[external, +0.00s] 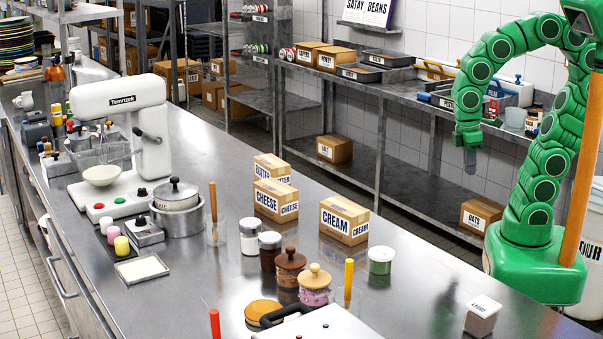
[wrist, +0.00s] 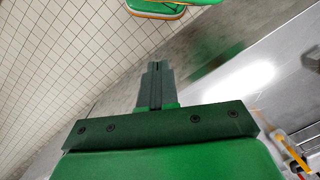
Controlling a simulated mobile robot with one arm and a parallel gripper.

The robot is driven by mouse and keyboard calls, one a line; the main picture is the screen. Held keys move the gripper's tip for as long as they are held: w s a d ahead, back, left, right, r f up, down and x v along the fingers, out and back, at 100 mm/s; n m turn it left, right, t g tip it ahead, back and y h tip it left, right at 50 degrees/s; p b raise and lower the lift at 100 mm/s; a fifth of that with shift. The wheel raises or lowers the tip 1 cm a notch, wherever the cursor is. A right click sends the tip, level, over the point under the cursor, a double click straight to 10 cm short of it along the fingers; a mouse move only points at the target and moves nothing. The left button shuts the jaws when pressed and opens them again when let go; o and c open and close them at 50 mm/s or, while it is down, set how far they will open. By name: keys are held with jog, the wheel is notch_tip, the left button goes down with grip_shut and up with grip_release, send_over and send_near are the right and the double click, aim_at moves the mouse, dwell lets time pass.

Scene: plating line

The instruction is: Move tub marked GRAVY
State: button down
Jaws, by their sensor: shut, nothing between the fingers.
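No lettering that I can read as GRAVY shows in either view. A small squarish tub (external: 480,320) with a pale lid stands near the right end of the steel counter in the external view; the marking on its lid is too small to read. A round tub (external: 381,262) with a white and green side stands further back, right of the CREAM box. My gripper (external: 470,160) hangs fingers down, high beyond the counter's far edge, well apart from both tubs. Its fingers are together and empty in the wrist view (wrist: 155,66).
The CREAM box (external: 344,222), CHEESE box (external: 275,202), jars (external: 289,270) and a white mixer (external: 122,140) crowd the counter (external: 420,310). The counter between the round tub and squarish tub is fairly clear. Steel shelving (external: 400,190) stands behind.

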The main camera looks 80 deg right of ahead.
jog(key=w+a+f+n, duration=0.1)
jog(key=w+a+n, duration=0.45)
jog(key=a, duration=0.45)
jog(key=w+a+f+n, duration=0.1)
jog(key=w+a+n, duration=0.3)
jog(key=a+n, duration=0.4)
jog(key=n+y, duration=0.1)
jog(key=n, duration=0.9)
send_near(492, 308)
jog(key=f, duration=0.3)
jog(key=s+f, duration=0.1)
jog(key=f, duration=0.1)
jog(key=shift+a+f, duration=0.35)
jog(key=shift+f, duration=0.05)
jog(key=shift+s+a+f, duration=0.15)
jog(key=shift+f, duration=0.65)
